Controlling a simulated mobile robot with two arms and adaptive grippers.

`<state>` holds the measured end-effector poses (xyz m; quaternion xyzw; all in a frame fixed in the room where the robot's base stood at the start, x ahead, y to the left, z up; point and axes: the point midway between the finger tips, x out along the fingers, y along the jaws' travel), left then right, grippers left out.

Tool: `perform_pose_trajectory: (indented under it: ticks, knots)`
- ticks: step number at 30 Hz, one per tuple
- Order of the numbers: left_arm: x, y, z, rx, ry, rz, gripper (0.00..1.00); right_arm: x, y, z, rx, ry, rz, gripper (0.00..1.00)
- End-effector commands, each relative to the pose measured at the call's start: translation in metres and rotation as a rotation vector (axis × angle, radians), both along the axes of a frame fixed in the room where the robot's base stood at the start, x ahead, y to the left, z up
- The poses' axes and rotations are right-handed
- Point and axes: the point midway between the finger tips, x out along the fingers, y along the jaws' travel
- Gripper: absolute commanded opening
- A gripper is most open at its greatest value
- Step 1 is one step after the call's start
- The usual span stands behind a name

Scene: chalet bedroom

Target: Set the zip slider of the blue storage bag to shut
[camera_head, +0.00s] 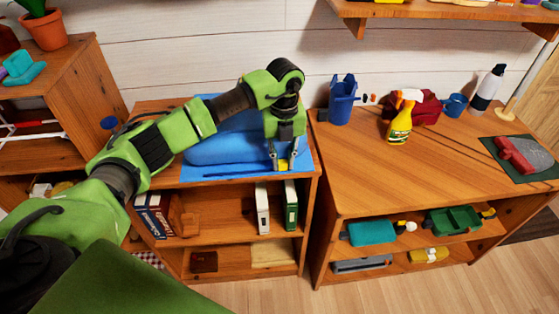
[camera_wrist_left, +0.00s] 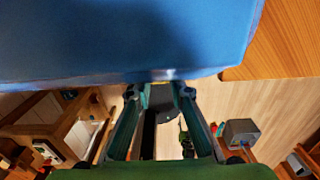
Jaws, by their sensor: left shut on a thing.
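The blue storage bag (camera_head: 225,145) lies on the top of the left wooden shelf unit, partly hidden behind my left arm. My left gripper (camera_head: 282,165) points down at the bag's front right part. It is shut on the small yellow zip slider (camera_head: 283,163). In the left wrist view the bag (camera_wrist_left: 130,35) fills the upper part, and the gripper's fingertips (camera_wrist_left: 160,92) meet its edge. The slider is hard to make out there, and I cannot tell how far along the zip it sits. My right gripper is not in view.
A wooden desk (camera_head: 400,170) stands at right, holding a blue bin (camera_head: 342,102), a yellow spray bottle (camera_head: 399,122) and other items. Binders (camera_head: 290,205) stand below the bag. A plant pot (camera_head: 44,30) tops the left cabinet. Floor is free in front.

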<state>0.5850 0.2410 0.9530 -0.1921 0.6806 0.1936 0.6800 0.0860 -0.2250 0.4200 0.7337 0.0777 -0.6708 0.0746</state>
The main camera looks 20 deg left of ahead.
Motion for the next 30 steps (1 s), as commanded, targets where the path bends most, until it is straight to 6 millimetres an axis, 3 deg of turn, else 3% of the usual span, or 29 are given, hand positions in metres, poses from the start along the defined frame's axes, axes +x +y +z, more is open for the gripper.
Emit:
perform_pose_trajectory:
  ticks: [4, 5, 6, 7, 20, 30]
  knots:
    - [0.001, -0.002, 0.002, -0.006, -0.006, -0.004, 0.00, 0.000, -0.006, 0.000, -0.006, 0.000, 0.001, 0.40]
    - [0.001, -0.003, 0.002, -0.006, -0.006, -0.004, 0.24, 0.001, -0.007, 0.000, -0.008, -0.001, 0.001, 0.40]
    - [0.001, -0.002, 0.002, -0.006, -0.006, -0.004, 0.34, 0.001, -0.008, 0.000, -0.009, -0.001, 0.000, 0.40]
    - [0.001, -0.002, 0.001, -0.006, -0.006, -0.004, 0.36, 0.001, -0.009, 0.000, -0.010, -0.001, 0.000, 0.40]
    - [0.001, -0.001, 0.009, -0.003, -0.004, -0.003, 0.36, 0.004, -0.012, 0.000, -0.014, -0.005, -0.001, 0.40]
    - [0.002, -0.002, 0.077, -0.004, -0.007, -0.004, 0.36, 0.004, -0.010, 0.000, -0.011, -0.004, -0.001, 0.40]
